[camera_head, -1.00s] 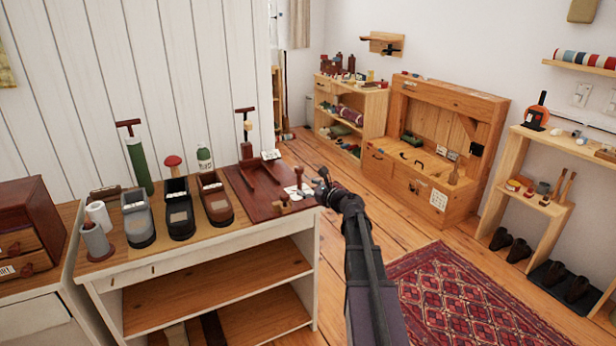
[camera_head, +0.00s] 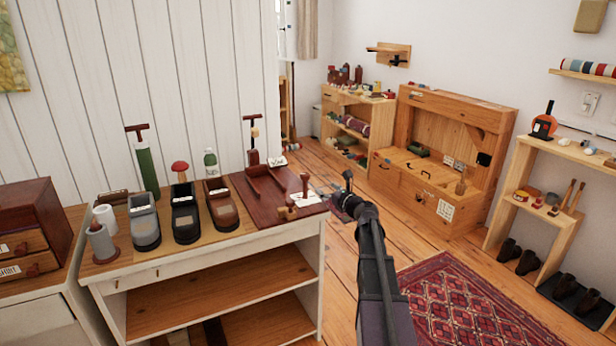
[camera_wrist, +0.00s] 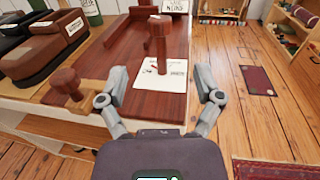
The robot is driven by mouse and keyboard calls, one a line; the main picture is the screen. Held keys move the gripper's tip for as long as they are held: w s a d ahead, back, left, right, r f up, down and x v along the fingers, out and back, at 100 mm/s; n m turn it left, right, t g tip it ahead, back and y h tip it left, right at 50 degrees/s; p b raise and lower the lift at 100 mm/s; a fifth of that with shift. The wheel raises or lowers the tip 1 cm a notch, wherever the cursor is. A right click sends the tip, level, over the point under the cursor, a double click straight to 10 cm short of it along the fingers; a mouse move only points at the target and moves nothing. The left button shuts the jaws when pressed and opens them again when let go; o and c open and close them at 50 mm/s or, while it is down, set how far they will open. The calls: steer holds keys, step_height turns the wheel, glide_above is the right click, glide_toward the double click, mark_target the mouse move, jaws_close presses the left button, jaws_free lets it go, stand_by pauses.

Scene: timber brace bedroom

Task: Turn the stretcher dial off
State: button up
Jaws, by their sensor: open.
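A dark red-brown board (camera_head: 258,205) lies at the right end of the workbench, with a wooden frame on it. Near its right end, an upright brown peg with a round head (camera_head: 304,186) stands on a white printed card (camera_head: 311,199). A short brown knob on a pale mount (camera_head: 285,213) sits at the board's front edge; it also shows in the wrist view (camera_wrist: 66,82). I cannot tell which part is the stretcher dial or its setting. My gripper (camera_wrist: 161,78) is open and empty, its fingers apart on either side of the peg in the picture, without visible contact.
A wooden chest (camera_head: 430,190) stands behind, shelves (camera_head: 525,200) at right. Open floor and a red rug (camera_head: 470,310) lie right of the bench.

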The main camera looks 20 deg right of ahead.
mark_target(307, 174)
steer(key=x, duration=1.2)
steer(key=shift+w+a, duration=0.1)
steer(key=shift+w, duration=0.2)
steer(key=c, duration=1.2)
steer(key=shift+o, duration=0.2)
steer(key=shift+d, duration=0.35)
steer(key=shift+a, duration=0.25)
